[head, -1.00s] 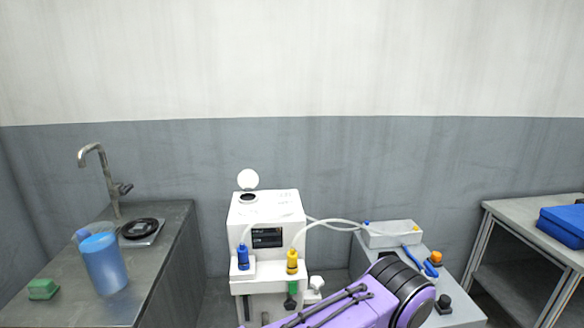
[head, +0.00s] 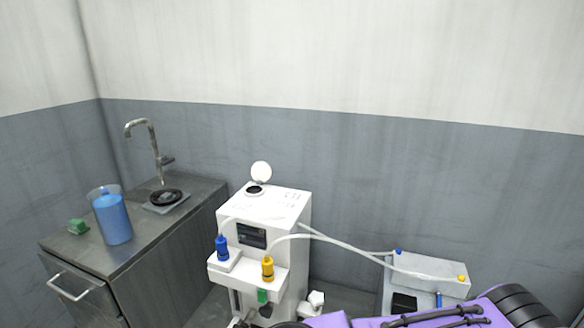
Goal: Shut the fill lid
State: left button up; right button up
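The fill lid (head: 261,171) is a round white disc standing up, open, at the back of the fill opening (head: 254,189) on top of the white machine (head: 290,235). The dark round opening shows uncovered in front of it. A purple and black arm of mine crosses the bottom right of the head view, well below and to the right of the lid. Its gripper is not visible. My other gripper is not in view either.
A steel counter (head: 150,240) with a tap (head: 150,140), a blue-filled jug (head: 112,218), a scale (head: 166,199) and a green sponge (head: 78,226) stands left of the machine. Blue (head: 221,246) and yellow (head: 268,268) bottles sit at its front. Hoses run right to a pale box (head: 430,273).

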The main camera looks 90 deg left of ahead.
aim_at(261, 172)
jog(key=u, duration=2.25)
